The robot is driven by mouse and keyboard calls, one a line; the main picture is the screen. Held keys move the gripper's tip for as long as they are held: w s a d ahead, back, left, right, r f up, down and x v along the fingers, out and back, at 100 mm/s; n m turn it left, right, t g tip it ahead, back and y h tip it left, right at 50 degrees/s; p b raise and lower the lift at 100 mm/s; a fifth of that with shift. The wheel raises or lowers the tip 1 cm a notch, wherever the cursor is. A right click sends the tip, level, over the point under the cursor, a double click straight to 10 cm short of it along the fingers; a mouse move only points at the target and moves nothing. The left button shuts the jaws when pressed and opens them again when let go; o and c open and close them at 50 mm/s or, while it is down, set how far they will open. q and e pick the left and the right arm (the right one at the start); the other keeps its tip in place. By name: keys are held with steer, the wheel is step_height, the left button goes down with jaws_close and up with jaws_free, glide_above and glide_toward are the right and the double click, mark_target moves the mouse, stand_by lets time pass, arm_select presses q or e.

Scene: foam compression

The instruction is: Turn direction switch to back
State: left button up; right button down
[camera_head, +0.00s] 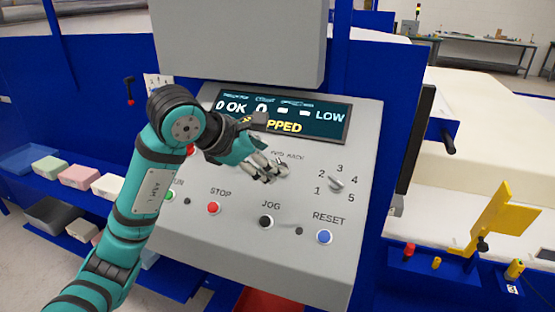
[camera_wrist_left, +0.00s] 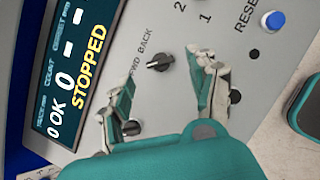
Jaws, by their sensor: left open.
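The direction switch (camera_wrist_left: 160,61) is a small dark knob under the FWD BACK label in the left wrist view. Its exact setting is hard to read. In the head view the label shows on the panel, but the fingers largely cover the knob. My left gripper (camera_head: 268,174) reaches over the panel from the left. In the left wrist view the gripper (camera_wrist_left: 165,90) is open, its two fingers apart, with the switch ahead of the gap between them and no visible contact.
The grey panel (camera_head: 180,228) carries a display (camera_head: 325,117) reading STOPPED, a numbered dial (camera_head: 336,184), a red STOP button (camera_head: 213,208), a black JOG button (camera_head: 266,222) and a blue RESET button (camera_head: 324,237). Another knob (camera_wrist_left: 131,128) sits by the left finger. A grey box overhangs the panel.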

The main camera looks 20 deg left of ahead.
arm_select(q)
steer(key=x, duration=0.3)
steer(key=shift+w+d+f, duration=0.15)
steer(key=shift+w+f, duration=0.1)
steer(key=shift+f, duration=0.05)
steer(key=shift+w+d+f, duration=0.1)
steer(key=shift+w+f, duration=0.15)
steer(key=shift+w, duration=0.05)
steer(key=c, duration=1.2)
arm_select(e)
steer(key=shift+d+r, duration=0.35)
steer(key=shift+r, duration=0.05)
